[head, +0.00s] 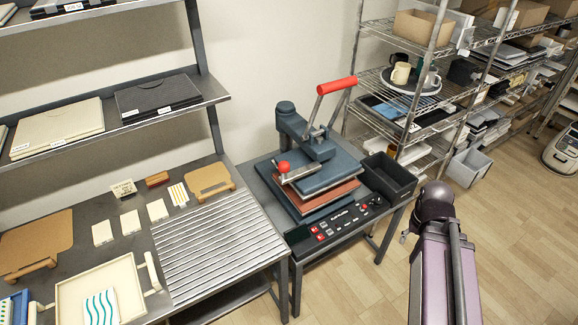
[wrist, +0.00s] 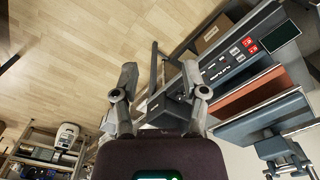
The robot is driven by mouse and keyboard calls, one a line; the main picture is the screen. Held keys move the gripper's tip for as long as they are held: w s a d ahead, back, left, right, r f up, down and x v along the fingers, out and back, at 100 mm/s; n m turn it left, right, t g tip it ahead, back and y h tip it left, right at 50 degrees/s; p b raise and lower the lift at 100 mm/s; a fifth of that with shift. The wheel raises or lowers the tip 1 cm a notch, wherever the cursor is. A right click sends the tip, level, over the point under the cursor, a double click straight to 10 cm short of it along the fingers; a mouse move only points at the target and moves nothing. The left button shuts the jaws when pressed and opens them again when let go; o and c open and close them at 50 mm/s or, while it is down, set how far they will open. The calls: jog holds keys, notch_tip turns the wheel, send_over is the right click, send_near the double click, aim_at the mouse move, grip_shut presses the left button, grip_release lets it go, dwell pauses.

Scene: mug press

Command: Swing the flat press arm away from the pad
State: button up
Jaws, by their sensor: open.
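The flat press (head: 318,150) stands on a small metal table. Its blue-grey upper plate (head: 342,166) lies over the reddish-brown pad (head: 325,196), covering most of it. A red-gripped lever (head: 337,86) rises above the plate, and a red knob (head: 283,167) sits at the arm's front left. In the wrist view the plate (wrist: 262,122) and pad (wrist: 250,93) show at the right, tilted. My gripper (wrist: 162,98) is open and empty, its fingers wide apart, away from the plate and knob. In the head view only my arm shows, right of the press; the fingers are not visible.
A control panel (head: 335,224) lies in front of the pad. A black bin (head: 388,178) stands right of the press. A ribbed metal surface (head: 215,245) adjoins it at left. Wire shelving (head: 405,110) stands behind at right. The floor (head: 350,290) in front is clear.

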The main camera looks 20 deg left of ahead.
jog(key=shift+o, duration=0.6)
jog(key=shift+s+r, duration=0.1)
jog(key=shift+s, duration=0.05)
jog(key=o, duration=0.3)
jog(key=shift+d, duration=0.1)
jog(key=shift+o, duration=0.4)
jog(key=shift+f, duration=0.2)
jog(key=w+a+f+n+t+h+b, duration=0.1)
jog(key=w+a+n+t+h+b, duration=0.3)
jog(key=a+n, duration=0.5)
jog(key=w+a+f+n+t+h+b, duration=0.2)
jog(key=w+a+n+t+b, duration=0.3)
jog(key=a+n+b, duration=0.3)
jog(key=s+a+r+n+t+y+b, duration=0.2)
jog(key=a+n+t+y+b, duration=0.1)
jog(key=a+n, duration=0.7)
jog(key=s+a+r+n+t+y+b, duration=0.2)
jog(key=a+n+t, duration=0.4)
jog(key=a, duration=0.9)
jog(key=s+n+y+b, duration=0.1)
jog(key=n+y, duration=0.1)
jog(key=n, duration=0.1)
jog(key=shift+s+a+n, duration=0.2)
jog(key=shift+a+n, duration=0.05)
jog(key=shift+n, duration=0.15)
